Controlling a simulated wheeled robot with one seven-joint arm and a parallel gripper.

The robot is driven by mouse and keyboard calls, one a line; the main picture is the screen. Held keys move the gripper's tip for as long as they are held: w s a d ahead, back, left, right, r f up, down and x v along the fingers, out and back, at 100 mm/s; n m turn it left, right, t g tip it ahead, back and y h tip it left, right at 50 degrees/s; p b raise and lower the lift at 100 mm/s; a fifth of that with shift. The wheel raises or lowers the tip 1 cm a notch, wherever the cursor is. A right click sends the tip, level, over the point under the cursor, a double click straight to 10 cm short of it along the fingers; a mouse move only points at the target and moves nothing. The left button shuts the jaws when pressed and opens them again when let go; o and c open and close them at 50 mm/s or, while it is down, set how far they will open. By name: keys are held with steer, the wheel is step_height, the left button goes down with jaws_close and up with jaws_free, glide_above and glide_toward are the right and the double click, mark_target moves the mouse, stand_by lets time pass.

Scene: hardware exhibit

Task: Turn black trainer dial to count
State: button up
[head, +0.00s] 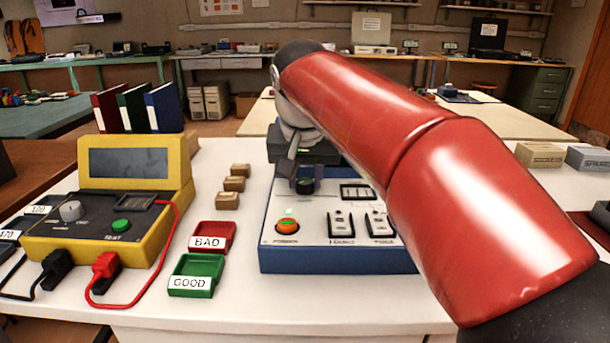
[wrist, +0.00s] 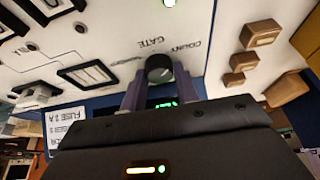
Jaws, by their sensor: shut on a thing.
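The trainer (head: 335,262) is a blue box with a white sloped panel, standing on the white table in the head view. Its black dial (head: 305,186) is at the upper left of the panel; it also shows in the wrist view (wrist: 159,68). The words GATE and COUNT are printed beside the dial in the wrist view. My gripper (head: 303,180) reaches down to the panel from behind, and its two fingers (wrist: 160,78) are shut on the dial from both sides. I cannot tell clearly where the dial's pointer stands.
A yellow tester (head: 160,225) with red and black leads stands at the left. Red BAD (head: 212,237) and green GOOD (head: 196,276) trays and several small brown blocks (head: 234,184) lie between it and the trainer. My red arm covers the trainer's right side.

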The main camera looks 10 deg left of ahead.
mark_target(304, 202)
steer(key=o, duration=0.9)
steer(key=shift+o, duration=0.2)
steer(key=v, duration=0.7)
steer(key=shift+s+r, duration=0.2)
steer(key=shift+r, duration=0.15)
